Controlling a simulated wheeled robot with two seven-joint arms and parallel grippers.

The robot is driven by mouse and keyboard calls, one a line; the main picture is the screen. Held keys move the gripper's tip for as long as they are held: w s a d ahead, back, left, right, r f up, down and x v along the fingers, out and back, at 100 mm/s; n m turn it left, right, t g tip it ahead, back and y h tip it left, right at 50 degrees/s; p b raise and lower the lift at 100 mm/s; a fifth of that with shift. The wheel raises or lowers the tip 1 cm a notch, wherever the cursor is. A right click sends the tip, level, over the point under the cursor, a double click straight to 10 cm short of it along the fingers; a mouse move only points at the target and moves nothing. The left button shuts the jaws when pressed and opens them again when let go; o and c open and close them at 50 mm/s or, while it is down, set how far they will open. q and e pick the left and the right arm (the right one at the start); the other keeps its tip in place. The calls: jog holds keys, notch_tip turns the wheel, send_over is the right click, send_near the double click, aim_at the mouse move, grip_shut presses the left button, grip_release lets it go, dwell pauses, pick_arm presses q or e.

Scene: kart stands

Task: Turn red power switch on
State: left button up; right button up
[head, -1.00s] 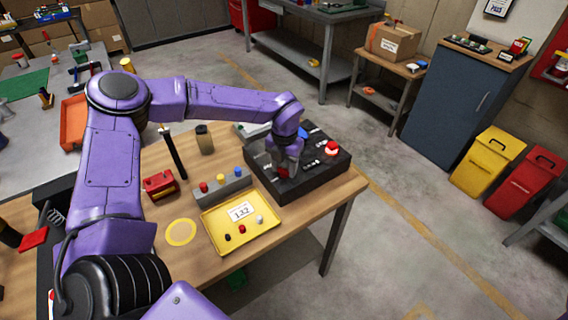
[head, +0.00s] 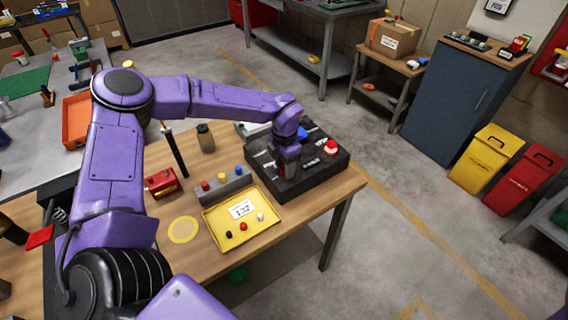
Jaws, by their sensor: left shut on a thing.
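A black control box (head: 308,174) stands on the wooden table, with a blue knob (head: 302,134) at its back and a round red button (head: 331,147) at its right. My left gripper (head: 284,168) points down onto the front left of the box's top. It is shut on the red power switch there. The fingers and wrist hide the switch, so its position cannot be read. My right gripper is out of view.
A yellow tray (head: 227,247) with small coloured pieces lies in front of the box. A grey block with coloured knobs (head: 226,191), a red box (head: 161,183) and a black upright rod (head: 174,151) stand left of it.

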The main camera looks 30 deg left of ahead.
pick_arm(q)
jog(key=shift+w+r, duration=0.15)
jog(key=o, duration=1)
jog(key=shift+o, duration=0.3)
notch_tip(320, 180, up, 10)
jog(key=b, duration=0.2)
jog(key=shift+r+b, duration=0.2)
jog(key=shift+b, duration=0.2)
jog(key=shift+a, duration=0.1)
